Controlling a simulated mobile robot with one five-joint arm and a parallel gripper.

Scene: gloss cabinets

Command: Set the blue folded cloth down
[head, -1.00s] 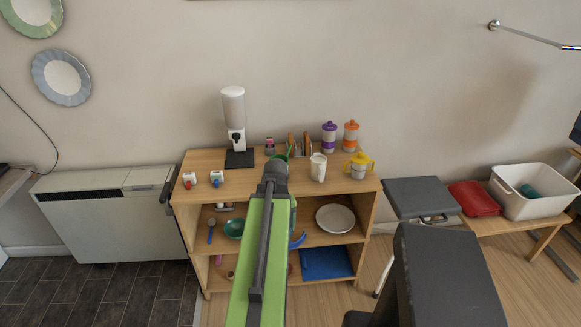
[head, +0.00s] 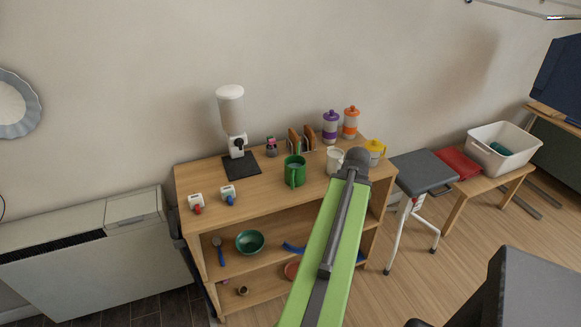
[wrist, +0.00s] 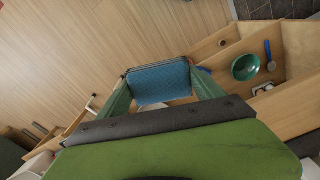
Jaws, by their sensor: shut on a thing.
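The blue folded cloth (wrist: 158,78) is a flat blue pad in the wrist view, held between the two green fingers of my gripper (wrist: 161,87). The fingers are shut on its two sides. In the wrist view it hangs over wooden floor, with the open shelf unit to its right. In the head view my arm hides the gripper and the cloth.
The wooden shelf unit (head: 262,186) has a crowded top: green mug (head: 295,171), white cup (head: 335,160), dispenser (head: 231,110). A green bowl (head: 250,242) sits inside. Right are a grey-topped stool (head: 421,171), a red folded cloth (head: 457,163) and a white bin (head: 505,147).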

